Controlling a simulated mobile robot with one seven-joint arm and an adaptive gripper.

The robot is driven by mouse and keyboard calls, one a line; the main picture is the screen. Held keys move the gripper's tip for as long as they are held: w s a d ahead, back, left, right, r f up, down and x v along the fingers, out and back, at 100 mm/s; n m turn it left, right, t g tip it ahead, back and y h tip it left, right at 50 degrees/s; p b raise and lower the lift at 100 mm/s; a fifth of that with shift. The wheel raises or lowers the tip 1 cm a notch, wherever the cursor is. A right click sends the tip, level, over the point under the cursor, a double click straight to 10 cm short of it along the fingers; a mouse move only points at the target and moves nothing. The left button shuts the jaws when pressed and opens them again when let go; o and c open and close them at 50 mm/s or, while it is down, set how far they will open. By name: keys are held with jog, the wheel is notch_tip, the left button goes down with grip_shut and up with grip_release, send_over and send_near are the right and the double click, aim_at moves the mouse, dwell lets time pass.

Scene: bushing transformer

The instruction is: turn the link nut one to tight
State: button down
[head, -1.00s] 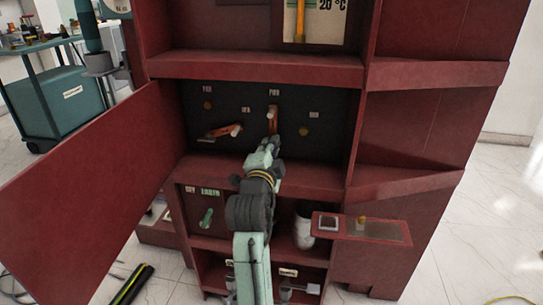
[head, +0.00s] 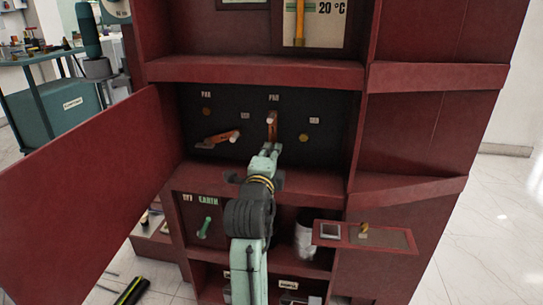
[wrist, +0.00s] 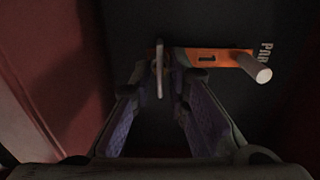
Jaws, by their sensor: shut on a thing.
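Link one is an orange-copper bar marked "1" (wrist: 212,57) with a pale peg (wrist: 262,72) at one end. In the head view this bar (head: 272,124) stands upright on the dark back panel. The link nut one (wrist: 159,72) shows in the wrist view as a thin, pale, edge-on wing at the bar's other end. My gripper (wrist: 163,84) has its purple-padded fingers on either side of it and is shut on it. In the head view my gripper (head: 268,150) hides the nut at the bar's lower end.
A second copper link (head: 218,138) lies tilted to the left on the panel. The open red door (head: 85,190) stands at the left. A red side shelf (head: 365,238) juts out at the lower right. A red ledge (head: 315,184) runs below the panel.

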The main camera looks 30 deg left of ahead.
jog(key=c, duration=1.8)
grip_release()
jog(key=v, duration=0.7)
jog(key=shift+s, duration=0.25)
jog(key=shift+d, duration=0.1)
